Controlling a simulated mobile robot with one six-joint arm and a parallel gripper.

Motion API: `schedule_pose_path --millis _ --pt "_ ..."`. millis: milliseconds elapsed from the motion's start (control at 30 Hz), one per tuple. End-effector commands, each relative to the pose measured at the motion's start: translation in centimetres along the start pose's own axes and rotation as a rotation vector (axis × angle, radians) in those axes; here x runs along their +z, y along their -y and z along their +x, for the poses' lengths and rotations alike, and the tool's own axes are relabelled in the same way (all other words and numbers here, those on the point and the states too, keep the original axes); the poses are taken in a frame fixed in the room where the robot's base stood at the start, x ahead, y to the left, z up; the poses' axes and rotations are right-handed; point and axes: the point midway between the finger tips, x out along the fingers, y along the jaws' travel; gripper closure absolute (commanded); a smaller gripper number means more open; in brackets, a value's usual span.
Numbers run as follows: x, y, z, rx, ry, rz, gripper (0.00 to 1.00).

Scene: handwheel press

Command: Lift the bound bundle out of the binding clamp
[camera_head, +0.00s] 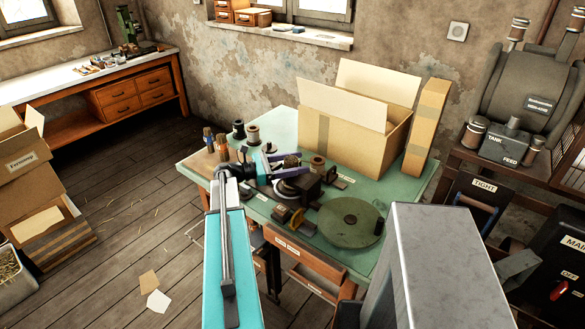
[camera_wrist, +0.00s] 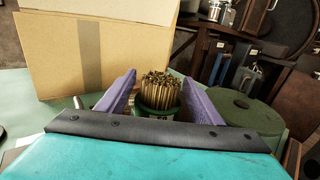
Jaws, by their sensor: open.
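The bundle (camera_wrist: 157,86) is a tight sheaf of thin tan sticks, upright, with a green band or collar (camera_wrist: 160,111) around its lower part. My gripper (camera_wrist: 158,80) is open, with one purple finger on each side of the bundle. A gap shows between the fingers and the sticks in the wrist view. In the head view my gripper (camera_head: 276,164) is over the middle of the green table, and the bundle top (camera_head: 291,161) shows beside the fingers. The dark binding clamp (camera_head: 308,186) appears just below. How the clamp grips the bundle is hidden.
An open cardboard box (camera_head: 345,135) stands behind on the green table (camera_head: 400,205). A round green disc (camera_head: 349,222) lies to the right. A tall narrow carton (camera_head: 428,125) stands right of the box.

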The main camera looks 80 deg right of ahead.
Motion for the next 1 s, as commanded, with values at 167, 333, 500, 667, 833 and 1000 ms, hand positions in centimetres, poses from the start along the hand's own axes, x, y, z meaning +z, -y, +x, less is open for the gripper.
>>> schedule_pose_path --millis 167,333,500,667,833,1000 --pt "0.1 0.0 1.9 -0.001 0.000 -0.001 0.40" --pt "0.0 0.0 2.5 -0.001 0.000 -0.001 0.40" --pt "0.0 0.0 2.4 -0.001 0.000 0.000 0.40" --pt "0.0 0.0 2.4 -0.001 0.000 0.000 0.40" --pt "0.0 0.0 2.4 -0.001 0.000 0.000 0.43" --pt "0.0 0.0 2.4 -0.001 0.000 0.000 0.72"
